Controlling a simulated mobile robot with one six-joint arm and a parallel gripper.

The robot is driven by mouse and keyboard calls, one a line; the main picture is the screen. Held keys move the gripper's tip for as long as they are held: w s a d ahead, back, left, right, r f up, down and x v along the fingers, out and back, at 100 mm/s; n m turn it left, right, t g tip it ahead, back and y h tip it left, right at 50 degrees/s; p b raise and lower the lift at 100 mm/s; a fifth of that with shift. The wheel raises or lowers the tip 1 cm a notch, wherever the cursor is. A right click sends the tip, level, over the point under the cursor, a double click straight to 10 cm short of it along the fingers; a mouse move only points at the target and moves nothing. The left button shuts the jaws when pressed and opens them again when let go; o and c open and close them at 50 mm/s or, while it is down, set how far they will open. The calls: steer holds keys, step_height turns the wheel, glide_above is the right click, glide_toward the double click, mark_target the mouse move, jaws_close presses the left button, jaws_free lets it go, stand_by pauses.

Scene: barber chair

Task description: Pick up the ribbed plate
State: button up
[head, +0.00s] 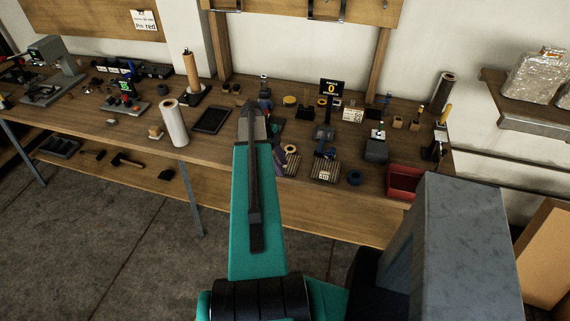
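Two striped, ribbed plates lie near the front edge of the workbench. One ribbed plate (326,171) lies just right of centre with a small pale label on it. Another ribbed plate (292,160) is to its left, with a round purple-and-tan ring at its upper edge. My teal arm rises through the middle of the head view, left of both plates, and hides part of the bench. My gripper cannot be made out clearly behind the arm, so its opening and contents do not show.
The wooden workbench (222,150) is crowded. A dark blue ring (354,178) and a red bin (403,181) are right of the plates. A dark block-like device (324,134) stands behind them. A white roll (174,122) and a black tray (211,120) are left of my arm.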

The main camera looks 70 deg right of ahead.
stand_by(0.3)
jaws_close()
steer(key=shift+r, duration=0.15)
step_height(320, 180, up, 10)
steer(key=b, duration=0.3)
stand_by(0.7)
stand_by(0.6)
